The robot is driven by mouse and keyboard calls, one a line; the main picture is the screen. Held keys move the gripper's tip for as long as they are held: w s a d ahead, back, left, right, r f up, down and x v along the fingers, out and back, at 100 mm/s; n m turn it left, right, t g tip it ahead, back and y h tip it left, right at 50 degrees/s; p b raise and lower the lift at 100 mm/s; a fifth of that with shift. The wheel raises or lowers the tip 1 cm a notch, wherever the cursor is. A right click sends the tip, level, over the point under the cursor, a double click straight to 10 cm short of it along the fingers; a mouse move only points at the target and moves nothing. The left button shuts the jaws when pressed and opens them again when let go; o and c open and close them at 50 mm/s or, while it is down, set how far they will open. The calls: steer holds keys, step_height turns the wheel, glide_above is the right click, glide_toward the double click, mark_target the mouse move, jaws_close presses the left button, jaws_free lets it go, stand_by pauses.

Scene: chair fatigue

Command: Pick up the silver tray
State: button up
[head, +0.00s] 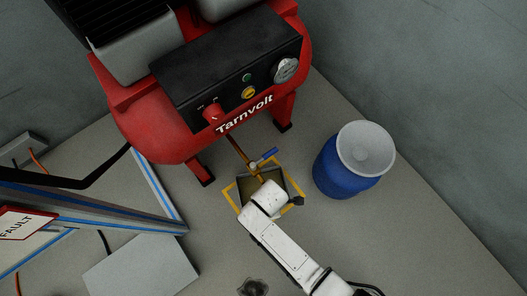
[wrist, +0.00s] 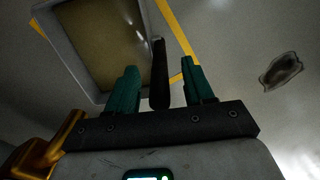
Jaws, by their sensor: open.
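The silver tray (wrist: 64,52) shows in the wrist view as a grey-rimmed rectangular pan with a dull brownish inside. A dark handle (wrist: 159,60) sticks out from its side. My gripper (wrist: 160,84) has two teal fingers, apart, with the handle's end appearing between them. I cannot tell how far the handle is from the fingers in depth. In the head view the tray (head: 247,188) lies on the floor below the compressor, partly covered by my white arm. The fingers are not clear there.
The red Tarnvolt compressor (head: 160,130) stands behind the tray, with a brass pipe and blue-handled valve (head: 263,158) above it. A blue drum (head: 340,172) stands to the right. Yellow tape (head: 230,196) frames the tray. A dark floor stain (wrist: 282,70) lies nearby.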

jaws_close()
stand_by(0.3)
stand_by(0.4)
